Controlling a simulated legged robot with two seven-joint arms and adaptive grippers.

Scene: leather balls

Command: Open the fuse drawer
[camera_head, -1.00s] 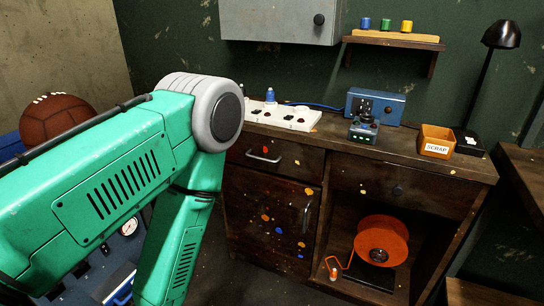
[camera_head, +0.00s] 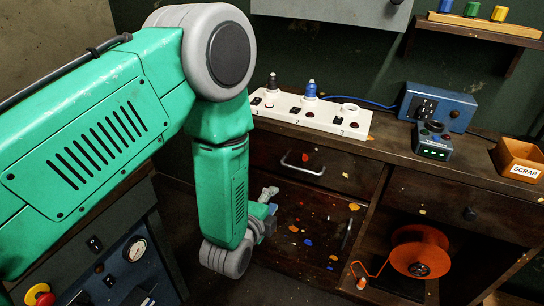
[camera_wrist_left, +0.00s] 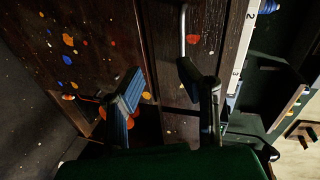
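A dark wooden drawer (camera_head: 330,168) with a metal bar handle (camera_head: 303,168) is shut under the white numbered fuse panel (camera_head: 312,113). A second shut drawer (camera_head: 462,204) with a round knob is to its right. My left gripper (camera_head: 270,202) is in front of the paint-spotted cabinet door, lower left of the bar handle. In the left wrist view its two fingers (camera_wrist_left: 160,73) are apart with nothing between them. The handle (camera_wrist_left: 183,30) shows there just past one fingertip; I cannot tell whether they touch. My right gripper is not in view.
The cabinet door (camera_head: 298,232) below the drawer is shut. A blue box (camera_head: 437,106), a small dark device (camera_head: 432,142) and a scrap bin (camera_head: 516,162) stand on the bench top. An orange reel (camera_head: 416,252) sits in the open bay at lower right.

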